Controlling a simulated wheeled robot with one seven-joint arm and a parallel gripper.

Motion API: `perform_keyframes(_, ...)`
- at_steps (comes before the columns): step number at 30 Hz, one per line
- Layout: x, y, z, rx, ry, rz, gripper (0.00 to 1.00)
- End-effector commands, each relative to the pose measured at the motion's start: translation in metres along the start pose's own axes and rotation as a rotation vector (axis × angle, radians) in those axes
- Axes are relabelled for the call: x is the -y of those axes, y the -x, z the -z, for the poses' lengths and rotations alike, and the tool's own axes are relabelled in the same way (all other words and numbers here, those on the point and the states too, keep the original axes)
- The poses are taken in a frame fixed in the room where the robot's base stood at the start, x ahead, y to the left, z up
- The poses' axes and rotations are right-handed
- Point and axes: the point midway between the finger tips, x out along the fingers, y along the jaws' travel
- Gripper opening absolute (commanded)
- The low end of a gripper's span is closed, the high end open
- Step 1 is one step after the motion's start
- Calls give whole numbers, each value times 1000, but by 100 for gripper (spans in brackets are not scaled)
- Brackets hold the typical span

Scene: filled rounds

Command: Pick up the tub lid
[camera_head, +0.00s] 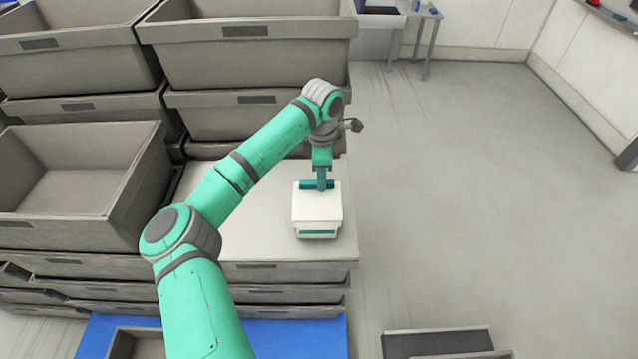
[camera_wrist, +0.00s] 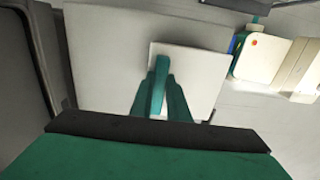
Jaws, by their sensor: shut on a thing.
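The tub (camera_head: 318,234) is a small white box with a teal strip on its front, standing on a light grey surface. Its white lid (camera_head: 318,208) has a teal handle (camera_head: 306,185) on top; the lid also shows as a pale square in the wrist view (camera_wrist: 197,75). The lid sits on or very close over the tub; I cannot tell if there is a gap. My gripper (camera_head: 321,184) points down from above and is shut on the lid's handle.
The grey surface (camera_head: 260,225) under the tub is the top of a stack. An open grey crate (camera_head: 80,215) stands to the left, and more stacked crates (camera_head: 245,45) rise behind. Open floor (camera_head: 480,180) lies to the right. A low grey container (camera_head: 435,344) is at the front.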

Motion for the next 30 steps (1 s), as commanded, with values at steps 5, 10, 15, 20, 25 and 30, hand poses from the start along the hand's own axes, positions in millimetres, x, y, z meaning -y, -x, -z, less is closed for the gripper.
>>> perform_keyframes(5, 0, 21, 1, 3, 2, -1, 0)
perform_keyframes(10, 22, 52, -3, 3, 0, -2, 0)
perform_keyframes(15, 47, 85, -7, -2, 1, -5, 0)
perform_keyframes(20, 80, 100, -16, -3, 0, -4, 0)
perform_keyframes(25, 110, 114, -24, -2, 1, -2, 0)
perform_keyframes(30, 128, 121, -29, -1, 2, -2, 0)
